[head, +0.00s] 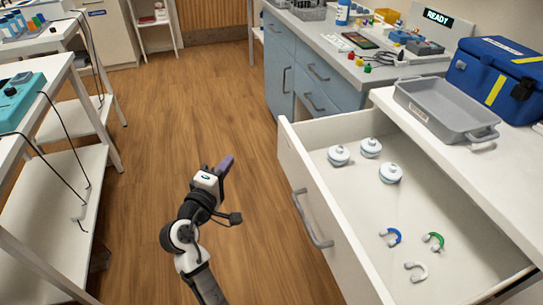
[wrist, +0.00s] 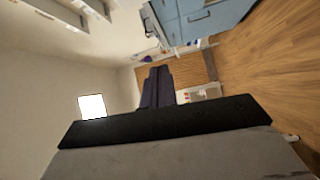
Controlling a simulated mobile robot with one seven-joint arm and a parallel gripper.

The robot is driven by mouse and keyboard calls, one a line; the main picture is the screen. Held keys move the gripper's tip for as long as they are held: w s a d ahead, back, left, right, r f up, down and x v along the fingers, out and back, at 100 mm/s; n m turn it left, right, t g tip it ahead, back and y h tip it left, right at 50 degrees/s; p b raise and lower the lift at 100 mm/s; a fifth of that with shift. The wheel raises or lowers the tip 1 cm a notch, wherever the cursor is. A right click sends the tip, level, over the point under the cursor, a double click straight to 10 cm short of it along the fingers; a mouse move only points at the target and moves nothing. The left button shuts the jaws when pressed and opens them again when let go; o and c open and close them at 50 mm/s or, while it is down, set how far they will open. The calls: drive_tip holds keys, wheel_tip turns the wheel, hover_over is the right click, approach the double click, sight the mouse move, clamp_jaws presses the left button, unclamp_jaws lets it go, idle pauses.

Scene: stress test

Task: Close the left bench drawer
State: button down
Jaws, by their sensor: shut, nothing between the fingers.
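The white bench drawer (head: 318,178) stands pulled out on the right side of the head view, with a grey bar handle (head: 312,220) on its front. My gripper (head: 226,163) is left of the drawer front, over the floor and apart from the handle. Its dark purple fingers are shut and empty; they also show in the wrist view (wrist: 157,85). The drawer is not clearly visible in the wrist view.
The white bench top (head: 510,190) carries a grey tray (head: 440,103) and a blue case (head: 498,75). A blue cabinet (head: 318,80) stands beyond the drawer. White tables (head: 75,150) line the left. The wooden floor (head: 190,110) between is clear.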

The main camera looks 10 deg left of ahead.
drive_tip(key=w+d+f+h+p, duration=0.1)
drive_tip(key=w+d+f+h, duration=0.1)
drive_tip(key=w+d, duration=0.7)
drive_tip(key=shift+w+f+g+p, duration=0.35)
drive_tip(key=shift+w+g, duration=0.05)
drive_tip(key=shift+w, duration=0.8)
